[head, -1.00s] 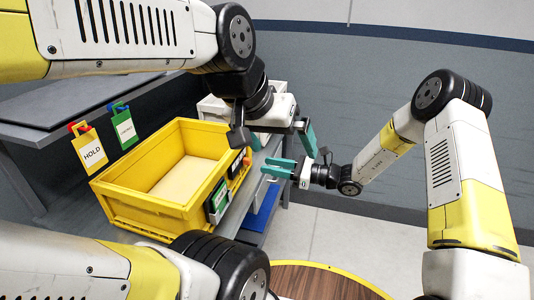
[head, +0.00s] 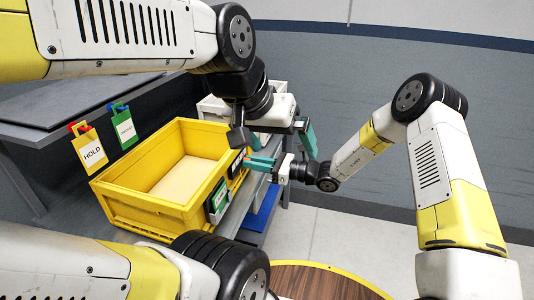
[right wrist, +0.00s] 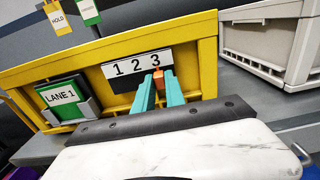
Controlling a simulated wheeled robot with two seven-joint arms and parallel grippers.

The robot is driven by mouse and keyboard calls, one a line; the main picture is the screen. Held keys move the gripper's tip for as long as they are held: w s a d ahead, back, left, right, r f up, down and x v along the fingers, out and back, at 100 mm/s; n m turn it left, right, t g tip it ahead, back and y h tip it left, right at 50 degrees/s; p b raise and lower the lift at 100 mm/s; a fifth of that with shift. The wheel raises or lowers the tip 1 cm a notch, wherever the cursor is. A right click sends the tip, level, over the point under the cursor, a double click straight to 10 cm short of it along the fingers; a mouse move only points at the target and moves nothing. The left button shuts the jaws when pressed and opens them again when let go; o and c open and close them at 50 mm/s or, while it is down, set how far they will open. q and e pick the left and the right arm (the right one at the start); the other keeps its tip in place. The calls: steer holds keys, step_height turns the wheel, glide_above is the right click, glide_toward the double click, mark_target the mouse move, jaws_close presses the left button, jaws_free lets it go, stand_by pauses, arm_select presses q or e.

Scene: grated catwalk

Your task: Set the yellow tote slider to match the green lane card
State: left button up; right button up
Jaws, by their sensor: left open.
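The yellow tote (head: 150,212) sits on the grey bench; its front also shows in the right wrist view (right wrist: 208,60). That front bears a white scale (right wrist: 125,69) reading 1 2 3 and an orange slider tab (right wrist: 158,79) below the 3. A green-framed card (right wrist: 64,96) beside the scale reads LANE 1. My right gripper (head: 258,161) is at the tote's front. Its teal fingertips (right wrist: 158,84) flank the tab; whether they press on it is unclear. My left gripper (head: 308,138) is open and empty, right of the tote; one finger is mostly hidden.
A yellow HOLD tag (head: 91,152) and a green tag (head: 124,128) with unreadable writing hang behind the tote. A light grey crate (right wrist: 262,50) stands beside the tote. My left arm passes over the tote's back. Open floor (head: 330,235) lies to the right.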

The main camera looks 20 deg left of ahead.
mark_target(235, 172)
steer(key=shift+c, duration=0.9)
steer(key=shift+s+d, duration=0.15)
steer(key=shift+s, duration=2.85)
steer(key=o, duration=0.7)
steer(key=d, duration=0.7)
steer(key=shift+w, duration=0.15)
